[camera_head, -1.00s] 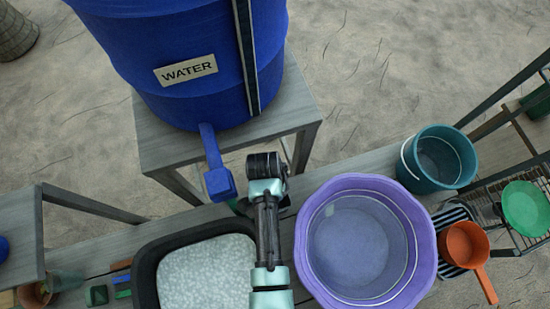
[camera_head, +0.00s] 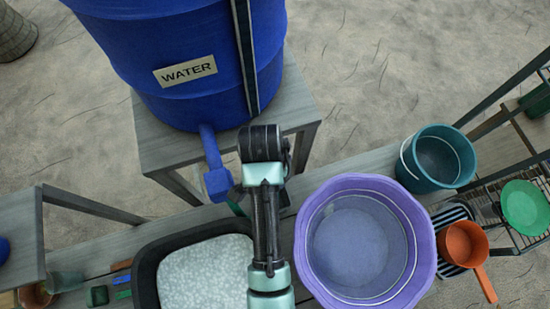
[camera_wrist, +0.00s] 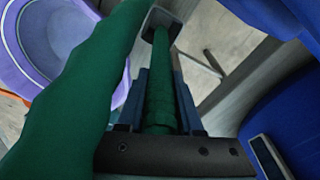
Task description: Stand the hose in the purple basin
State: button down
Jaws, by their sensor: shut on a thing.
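The green hose (camera_wrist: 82,85) shows large in the wrist view. One length rises along the left, and another runs between the fingers of my gripper (camera_wrist: 162,80), which is shut on it. A grey square-edged piece sits around the far end of the held length; I cannot tell what it is. In the head view only a small green bit of the hose (camera_head: 237,208) shows beside my wrist, which hides the fingers. The purple basin (camera_head: 428,235) stands to the right of my arm, and its rim also shows at the upper left in the wrist view (camera_wrist: 75,12).
The blue water barrel (camera_head: 185,40) stands on a grey stand, its blue tap (camera_head: 216,175) close left of my wrist. A black tub (camera_head: 150,265) of pale material is left of my arm. A teal bucket (camera_head: 455,180) and orange pot (camera_head: 462,243) stand right of the basin.

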notch_tip(320, 180, up, 9)
jog(key=p, duration=0.9)
jog(key=shift+f, duration=0.1)
dwell(0.9)
